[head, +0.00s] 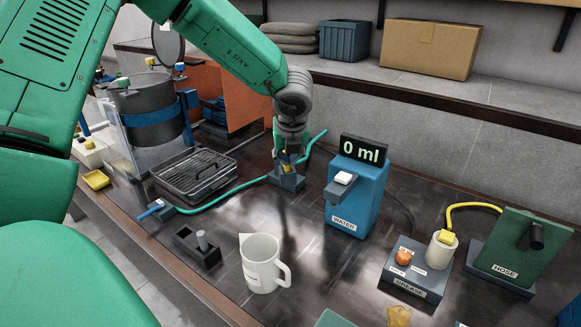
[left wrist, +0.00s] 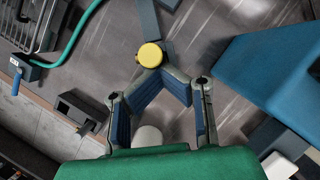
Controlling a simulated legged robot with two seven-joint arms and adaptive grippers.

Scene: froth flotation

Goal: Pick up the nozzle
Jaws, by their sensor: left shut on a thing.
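My left gripper (head: 287,160) reaches down to a dark stand (head: 287,181) in the middle of the bench. Its fingers are closed around a small piece with a yellow top (head: 286,161), which I take to be the nozzle. In the left wrist view the round yellow top (left wrist: 150,55) shows at the fingers of my left gripper (left wrist: 163,88). Most of the piece is hidden by the fingers, and I cannot tell whether it is clear of the stand. My right gripper is not in view.
A blue water dispenser (head: 357,198) stands right of my left gripper. A white jug (head: 262,265) is nearer the front, beside a dark slotted block (head: 197,246). A grease unit (head: 416,277) stands right.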

